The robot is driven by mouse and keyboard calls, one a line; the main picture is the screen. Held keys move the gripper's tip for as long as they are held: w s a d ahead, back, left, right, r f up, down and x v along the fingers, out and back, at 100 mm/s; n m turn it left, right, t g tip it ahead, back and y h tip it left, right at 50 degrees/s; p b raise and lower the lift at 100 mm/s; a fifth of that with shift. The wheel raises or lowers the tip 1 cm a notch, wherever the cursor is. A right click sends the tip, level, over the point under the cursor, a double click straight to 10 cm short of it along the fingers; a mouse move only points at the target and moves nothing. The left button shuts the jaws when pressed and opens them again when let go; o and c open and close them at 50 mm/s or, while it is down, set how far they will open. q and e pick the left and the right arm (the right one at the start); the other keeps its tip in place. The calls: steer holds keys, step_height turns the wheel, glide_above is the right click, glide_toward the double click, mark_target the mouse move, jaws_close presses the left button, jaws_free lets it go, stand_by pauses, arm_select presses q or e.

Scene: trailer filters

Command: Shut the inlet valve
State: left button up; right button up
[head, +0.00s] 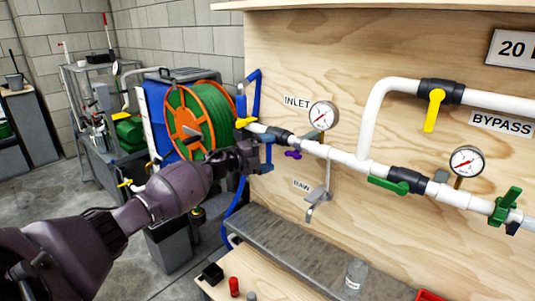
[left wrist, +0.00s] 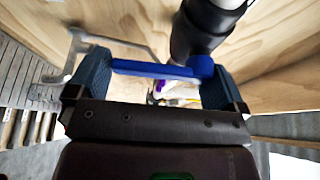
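The inlet valve (head: 279,134) is a black body on the white pipe just below the INLET label. Its blue lever (left wrist: 155,69) shows in the left wrist view, lying across the gap between my fingertips. The black valve body (left wrist: 205,25) is above it there. My left gripper (head: 262,157) is at the valve from below left; its fingers (left wrist: 155,85) are wide apart, one near each end of the lever. I cannot tell whether either finger touches it. In the head view my gripper mostly hides the lever. My right gripper is not in view.
A yellow bypass handle (head: 433,110) and green handles (head: 388,186) are farther right. A hose reel (head: 200,118) stands behind my arm.

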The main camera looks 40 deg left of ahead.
arm_select(q)
steer(key=v, duration=1.1)
steer(key=shift+p, duration=0.3)
stand_by(0.4)
steer(key=s+d+f+n+y, duration=0.4)
steer(key=s+d+f+n, duration=0.25)
steer(key=f+n, duration=0.2)
steer(key=s+d+f+n+y, duration=0.45)
steer(key=d+f+n, duration=0.3)
steer(key=f, duration=0.25)
steer(key=s+d+f+n+g, duration=0.2)
steer(key=s+d+f, duration=0.3)
steer(key=s, duration=0.4)
steer(key=s+d+f+n+g, duration=0.2)
steer(key=s+d+f+n, duration=0.2)
steer(key=s, duration=0.6)
step_height(320, 180, down, 2)
steer(key=shift+s+d+f+n+g, duration=0.15)
steer(key=shift+d+n+g, duration=0.2)
steer(key=shift+d, duration=0.35)
